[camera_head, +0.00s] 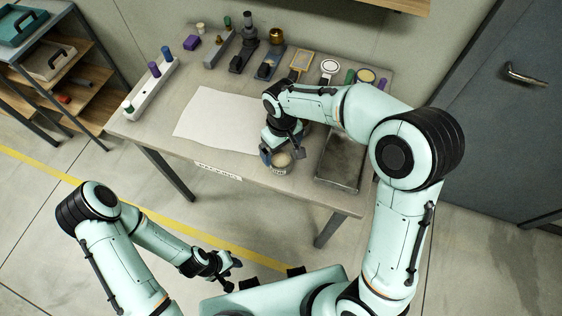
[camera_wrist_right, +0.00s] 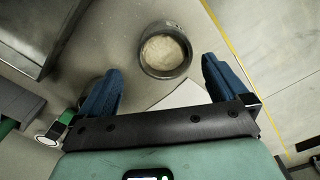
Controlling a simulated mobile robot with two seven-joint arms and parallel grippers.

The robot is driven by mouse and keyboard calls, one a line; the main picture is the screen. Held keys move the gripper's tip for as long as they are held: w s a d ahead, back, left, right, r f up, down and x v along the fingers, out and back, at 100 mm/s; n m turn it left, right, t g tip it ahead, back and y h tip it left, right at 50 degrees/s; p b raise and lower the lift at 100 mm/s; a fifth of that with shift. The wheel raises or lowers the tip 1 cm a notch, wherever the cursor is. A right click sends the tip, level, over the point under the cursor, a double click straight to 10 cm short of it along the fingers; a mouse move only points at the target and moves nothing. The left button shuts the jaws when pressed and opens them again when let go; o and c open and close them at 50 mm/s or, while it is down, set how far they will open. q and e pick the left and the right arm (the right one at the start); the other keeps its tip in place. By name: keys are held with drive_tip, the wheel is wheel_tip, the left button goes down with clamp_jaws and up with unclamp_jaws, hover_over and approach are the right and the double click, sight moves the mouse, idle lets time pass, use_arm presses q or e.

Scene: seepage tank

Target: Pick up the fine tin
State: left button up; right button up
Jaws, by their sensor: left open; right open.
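A round dark-rimmed tin (camera_head: 283,159) with pale, sandy contents stands near the front edge of the table, with a small label on its front that I cannot read for sure. It appears to be the fine tin. My right gripper (camera_head: 284,142) is just above it, partly covering it. In the right wrist view the tin (camera_wrist_right: 164,51) lies ahead of the spread blue fingers of my right gripper (camera_wrist_right: 163,82), roughly centred between them and not gripped. My left gripper (camera_head: 228,272) is open and empty, low in front of the table, away from the tin.
A white sheet (camera_head: 215,120) lies on the table left of the tin. A dark metal tray (camera_head: 338,170) stands to its right. Several bottles, blocks and small containers line the back, with a white rack (camera_head: 150,88) at the left. A shelf (camera_head: 50,85) stands further left.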

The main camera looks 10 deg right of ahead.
sight(281, 161)
drive_tip(key=shift+s+a+f, duration=0.1)
drive_tip(key=shift+s+f, duration=0.1)
drive_tip(key=shift+f, duration=1.2)
drive_tip(key=shift+s+a+f, duration=0.1)
drive_tip(key=shift+s+f, duration=0.1)
drive_tip(key=shift+f, duration=1.15)
drive_tip(key=shift+r, duration=0.1)
drive_tip(key=c, duration=1.2)
